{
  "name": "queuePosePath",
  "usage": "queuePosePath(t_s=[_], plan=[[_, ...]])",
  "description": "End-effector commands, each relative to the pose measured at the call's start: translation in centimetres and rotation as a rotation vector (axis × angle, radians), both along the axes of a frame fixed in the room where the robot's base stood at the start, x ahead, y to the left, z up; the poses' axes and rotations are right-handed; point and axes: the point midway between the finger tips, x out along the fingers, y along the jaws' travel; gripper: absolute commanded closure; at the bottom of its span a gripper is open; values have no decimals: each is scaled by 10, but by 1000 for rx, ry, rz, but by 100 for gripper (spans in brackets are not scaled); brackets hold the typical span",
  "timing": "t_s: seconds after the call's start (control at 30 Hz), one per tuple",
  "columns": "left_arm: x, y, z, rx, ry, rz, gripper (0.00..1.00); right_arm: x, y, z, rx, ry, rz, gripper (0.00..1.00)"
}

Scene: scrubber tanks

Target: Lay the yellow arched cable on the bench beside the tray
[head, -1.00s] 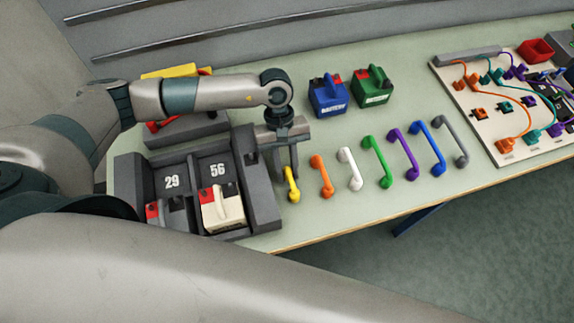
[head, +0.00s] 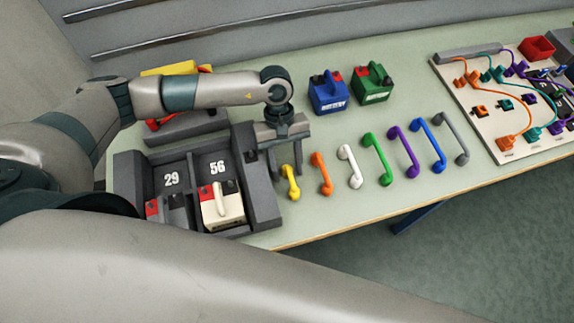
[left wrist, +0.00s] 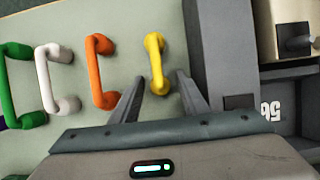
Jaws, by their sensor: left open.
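The yellow arched cable (head: 290,182) lies on the bench just right of the dark grey tray (head: 264,207), apart from it. It is the leftmost in a row of arched cables. My left gripper (head: 288,174) is open above the far end of the yellow cable. In the left wrist view the yellow cable (left wrist: 156,62) shows whole, with its near end between the spread fingers of my left gripper (left wrist: 157,92) and nothing gripped. The tray holds a cream battery and a grey one in slots marked 56 and 29. My right gripper is not in view.
An orange cable (head: 321,174) lies close to the right, then white, green, purple, blue and grey ones. A blue battery (head: 328,95) and a green battery (head: 372,84) stand behind. A wiring board (head: 490,130) sits at the right. The bench's front edge is close.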

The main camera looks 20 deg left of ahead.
Motion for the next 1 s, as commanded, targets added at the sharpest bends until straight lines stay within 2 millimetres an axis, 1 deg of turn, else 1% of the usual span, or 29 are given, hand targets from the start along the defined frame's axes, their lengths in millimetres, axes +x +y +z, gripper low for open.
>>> queuePosePath(t_s=[0.03,0.17,0.27,0.5,0.7,0.83,1.0], plan=[[1,0,3,0,0,0,59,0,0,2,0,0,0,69],[7,4,13,-1,-3,0,59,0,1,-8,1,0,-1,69],[11,7,27,0,-4,-1,59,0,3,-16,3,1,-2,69],[26,16,68,-1,-4,0,59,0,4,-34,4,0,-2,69],[35,23,96,1,-3,0,59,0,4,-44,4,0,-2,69],[37,25,107,0,-1,0,59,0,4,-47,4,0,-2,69],[38,26,112,1,1,0,59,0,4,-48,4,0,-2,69]])
